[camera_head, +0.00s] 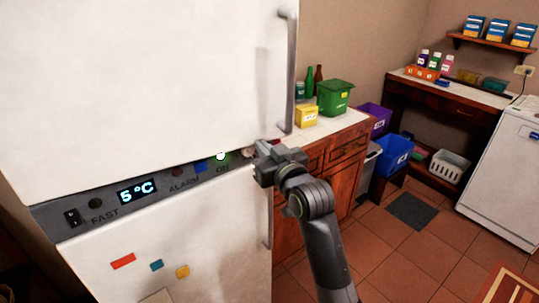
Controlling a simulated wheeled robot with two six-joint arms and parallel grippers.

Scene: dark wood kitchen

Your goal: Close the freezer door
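A large white fridge-freezer fills the left of the head view. Its upper door (130,80) has a long grey handle (290,75) on its right edge. The lower door (190,240) carries small coloured magnets and has a handle (267,215) at its right edge, partly behind my arm. Both doors look flush with the control panel (60,210), which reads 5 °C; no label tells which is the freezer. My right gripper (262,158) is at the panel's right end, by the doors' edges. Its fingertips are unclear, and contact cannot be told. My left gripper is out of view.
A wooden counter (345,160) with a green box (335,96), a yellow box (306,116) and bottles stands right of the fridge. Bins (395,154) stand beyond it. A white appliance (510,170) is at far right. The tiled floor between is mostly clear.

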